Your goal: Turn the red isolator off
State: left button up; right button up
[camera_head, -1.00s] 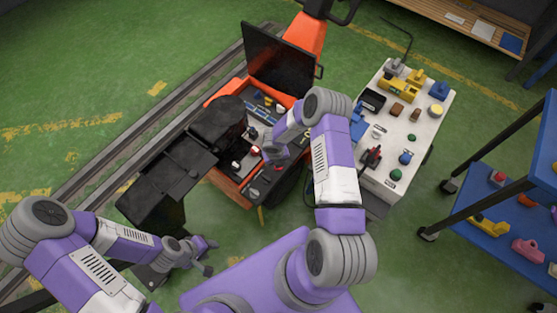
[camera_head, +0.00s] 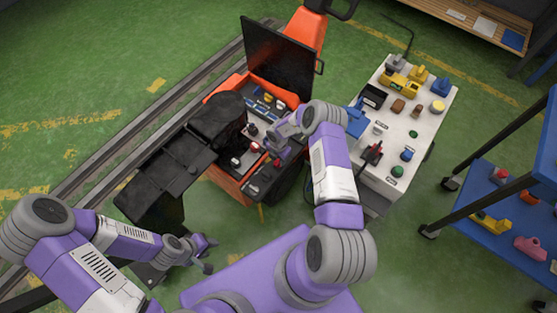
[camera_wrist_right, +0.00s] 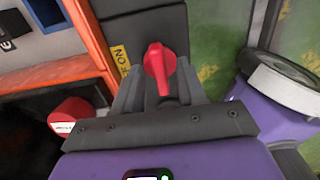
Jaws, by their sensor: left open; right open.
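The red isolator (camera_wrist_right: 160,66) shows in the right wrist view as a red handle with a rounded top and a narrow lower part, on a dark panel. A yellow label reading "ON" (camera_wrist_right: 121,58) is just left of it. My right gripper (camera_wrist_right: 160,88) is open, with one finger on each side of the handle; I cannot tell whether they touch it. My left gripper (camera_head: 209,255) is open and empty at lower left, away from the machine.
A red round knob (camera_wrist_right: 72,118) is left of my right gripper. A raised black lid (camera_head: 279,58) stands behind the machine's panel. A white table (camera_head: 400,128) with several coloured parts is to the right, and a blue shelf cart (camera_head: 480,190) further right.

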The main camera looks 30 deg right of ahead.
jog(key=shift+f, duration=0.1)
grip_shut()
jog(key=shift+n, duration=0.4)
jog(key=n, duration=0.3)
jog(key=shift+b, duration=0.4)
jog(key=n, duration=0.9)
jog(key=shift+n, duration=2.6)
